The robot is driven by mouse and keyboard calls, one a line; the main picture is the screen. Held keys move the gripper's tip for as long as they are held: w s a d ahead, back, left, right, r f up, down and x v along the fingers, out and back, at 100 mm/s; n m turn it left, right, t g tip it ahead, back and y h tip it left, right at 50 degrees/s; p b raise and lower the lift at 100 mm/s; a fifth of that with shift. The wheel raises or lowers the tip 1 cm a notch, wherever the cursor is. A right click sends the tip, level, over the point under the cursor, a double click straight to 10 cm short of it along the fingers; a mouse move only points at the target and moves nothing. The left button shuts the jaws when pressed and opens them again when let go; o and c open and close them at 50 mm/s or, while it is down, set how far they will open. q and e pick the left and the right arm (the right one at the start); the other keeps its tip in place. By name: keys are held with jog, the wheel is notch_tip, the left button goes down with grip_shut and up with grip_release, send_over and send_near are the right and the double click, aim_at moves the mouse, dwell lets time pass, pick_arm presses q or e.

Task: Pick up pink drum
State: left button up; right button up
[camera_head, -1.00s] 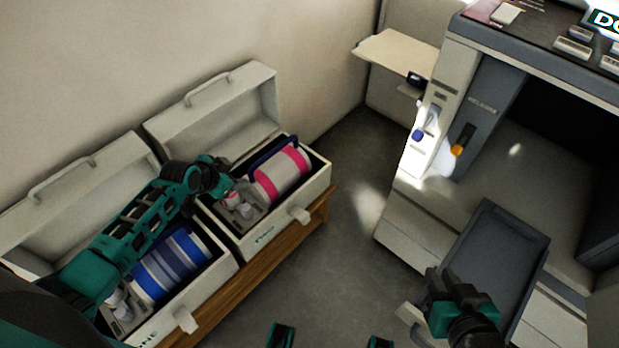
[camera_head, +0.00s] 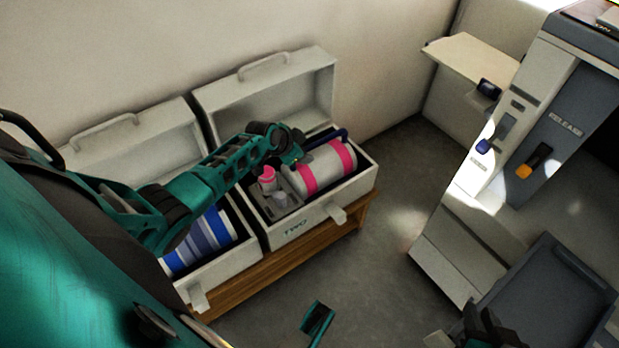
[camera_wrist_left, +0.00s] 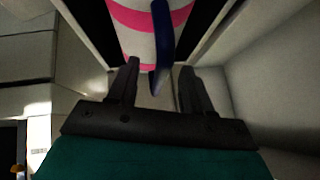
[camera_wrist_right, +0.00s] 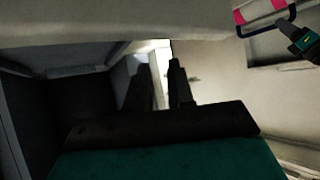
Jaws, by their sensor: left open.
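The pink drum (camera_head: 325,167), white with pink bands, lies on its side in the open case marked TWO (camera_head: 318,224). Its dark blue handle (camera_head: 325,138) stands along its back side. My left gripper (camera_head: 300,152) is at the drum's left end, by the handle. In the left wrist view my left gripper (camera_wrist_left: 158,72) is open, with the blue handle (camera_wrist_left: 161,45) between its fingers and the drum (camera_wrist_left: 138,40) just beyond. Contact cannot be told. My right gripper (camera_wrist_right: 158,75) looks open and empty, away from the drum, low at the right in the head view.
A second open case (camera_head: 235,258) with a blue-striped drum (camera_head: 207,240) stands to the left on the same wooden bench (camera_head: 262,280). The raised lid (camera_head: 270,95) is behind the pink drum. A grey machine (camera_head: 455,240) stands at the right. Bare floor lies between.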

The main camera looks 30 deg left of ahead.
aim_at(307, 150)
pick_arm(q)
jog(key=b+x, duration=0.2)
jog(key=x, duration=0.2)
jog(key=shift+w+a+f+b, duration=0.1)
jog(key=shift+w+b, duration=0.05)
jog(key=shift+b, duration=0.15)
grip_shut()
dwell(1.1)
jog(key=shift+w, duration=0.1)
